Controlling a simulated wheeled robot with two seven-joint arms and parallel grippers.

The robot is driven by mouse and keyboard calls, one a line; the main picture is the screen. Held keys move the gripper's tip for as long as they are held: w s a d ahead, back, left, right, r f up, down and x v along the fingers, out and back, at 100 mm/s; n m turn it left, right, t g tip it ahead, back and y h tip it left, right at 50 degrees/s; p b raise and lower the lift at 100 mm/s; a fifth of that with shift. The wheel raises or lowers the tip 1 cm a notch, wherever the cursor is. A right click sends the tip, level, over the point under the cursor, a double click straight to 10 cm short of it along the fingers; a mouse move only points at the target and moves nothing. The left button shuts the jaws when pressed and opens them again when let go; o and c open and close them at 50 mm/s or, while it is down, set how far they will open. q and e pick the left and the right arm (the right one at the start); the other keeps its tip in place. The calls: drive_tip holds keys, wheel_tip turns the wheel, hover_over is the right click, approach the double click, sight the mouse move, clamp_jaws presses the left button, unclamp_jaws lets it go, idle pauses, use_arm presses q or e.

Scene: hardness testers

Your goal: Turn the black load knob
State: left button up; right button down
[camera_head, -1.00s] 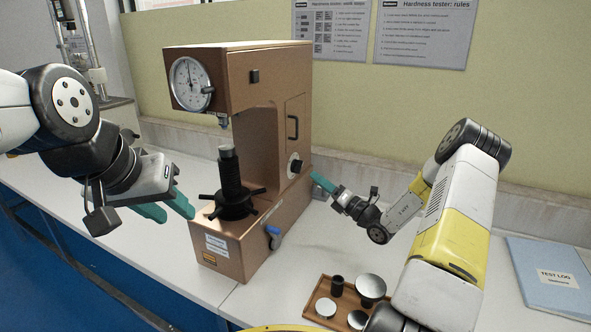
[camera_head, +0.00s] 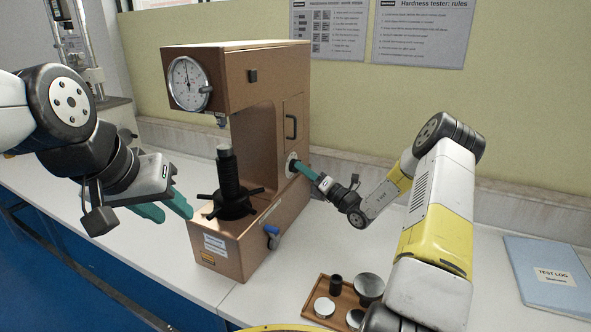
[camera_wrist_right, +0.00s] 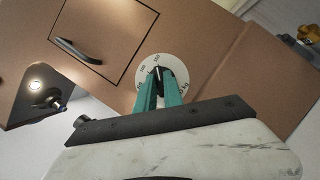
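The brown hardness tester (camera_head: 262,125) stands on the bench. Its black load knob (camera_wrist_right: 157,73) sits on a white numbered dial (camera_wrist_right: 181,69) on the side panel. In the head view my right gripper (camera_head: 298,168) reaches the dial and hides most of the knob. In the right wrist view the teal fingertips of the right gripper (camera_wrist_right: 158,88) lie on either side of the knob. I cannot tell whether they press on it. My left gripper (camera_head: 184,204) is open and empty, left of the tester.
A black-handled door (camera_head: 292,124) is above the dial. A blue-handled lever (camera_head: 272,232) is on the tester's base. A wooden tray (camera_head: 318,293) with metal pieces and a blue test log (camera_head: 548,270) lie on the bench. The bench between tester and tray is clear.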

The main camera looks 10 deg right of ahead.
drive_tip(key=shift+n, duration=0.4)
drive_tip(key=shift+w+d+n+g+y, duration=0.1)
drive_tip(key=shift+n+g+y, duration=1.25)
drive_tip(key=shift+n, duration=2.75)
drive_tip(key=shift+w+d+n+g+y, duration=0.15)
drive_tip(key=shift+n+g+y, duration=1.2)
drive_tip(key=shift+n, duration=2.75)
drive_tip(key=shift+w+n+g+y, duration=0.1)
drive_tip(key=shift+n+g+y, duration=0.5)
drive_tip(key=shift+n+g, duration=2.5)
drive_tip(key=shift+n+t, duration=0.9)
drive_tip(key=shift+n, duration=0.3)
drive_tip(key=c, duration=1.5)
unclamp_jaws()
drive_tip(key=shift+o, duration=0.2)
